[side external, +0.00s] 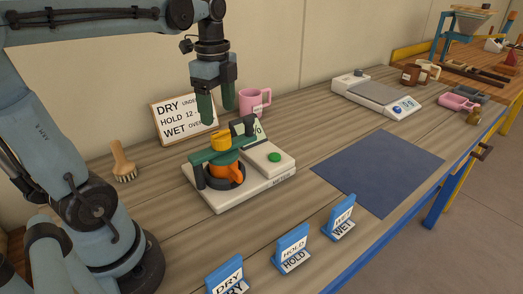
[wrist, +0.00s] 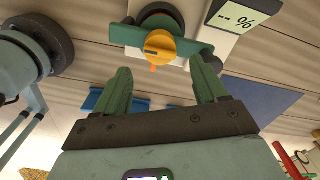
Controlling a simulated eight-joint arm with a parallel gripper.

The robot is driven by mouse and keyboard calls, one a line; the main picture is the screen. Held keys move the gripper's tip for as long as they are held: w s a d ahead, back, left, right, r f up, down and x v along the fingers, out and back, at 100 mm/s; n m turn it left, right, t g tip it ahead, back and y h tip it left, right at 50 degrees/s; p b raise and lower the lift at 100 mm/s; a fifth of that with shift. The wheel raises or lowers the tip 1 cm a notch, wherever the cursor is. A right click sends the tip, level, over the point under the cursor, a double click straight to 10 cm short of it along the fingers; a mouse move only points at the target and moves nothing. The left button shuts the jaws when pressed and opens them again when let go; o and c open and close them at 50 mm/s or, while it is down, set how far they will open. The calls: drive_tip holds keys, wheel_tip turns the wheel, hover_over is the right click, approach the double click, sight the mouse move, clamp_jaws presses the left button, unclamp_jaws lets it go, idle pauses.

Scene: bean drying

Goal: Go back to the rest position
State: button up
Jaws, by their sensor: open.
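My gripper (side external: 216,108) hangs from the arm above the back of the bench, fingers pointing down and apart, with nothing between them. In the wrist view its two green fingers (wrist: 163,84) are spread and empty. Below it stands a white moisture meter (side external: 245,190) with a green button. The wrist view also shows the yellow knob (wrist: 160,46) and the meter's "-- %" display (wrist: 235,17). The gripper does not touch the meter.
A sign board (side external: 184,119) and a pink mug (side external: 255,101) stand behind the meter. Blue DRY (side external: 228,274), HOLD (side external: 292,248) and WET (side external: 339,216) stands line the front. A dark blue mat (side external: 380,170) is bare. A scale (side external: 376,94) stands farther back.

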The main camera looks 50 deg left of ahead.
drive_tip(key=shift+d+f+n, duration=0.2)
drive_tip(key=shift+d+n, duration=0.15)
drive_tip(key=shift+n, duration=0.05)
drive_tip(key=d+f+n+t, duration=0.5)
drive_tip(key=d+n+t, duration=0.2)
drive_tip(key=n, duration=0.5)
drive_tip(key=d, duration=0.2)
drive_tip(key=shift+s+d+f+n, duration=0.25)
drive_tip(key=shift+d+n, duration=0.05)
drive_tip(key=shift+d, duration=0.1)
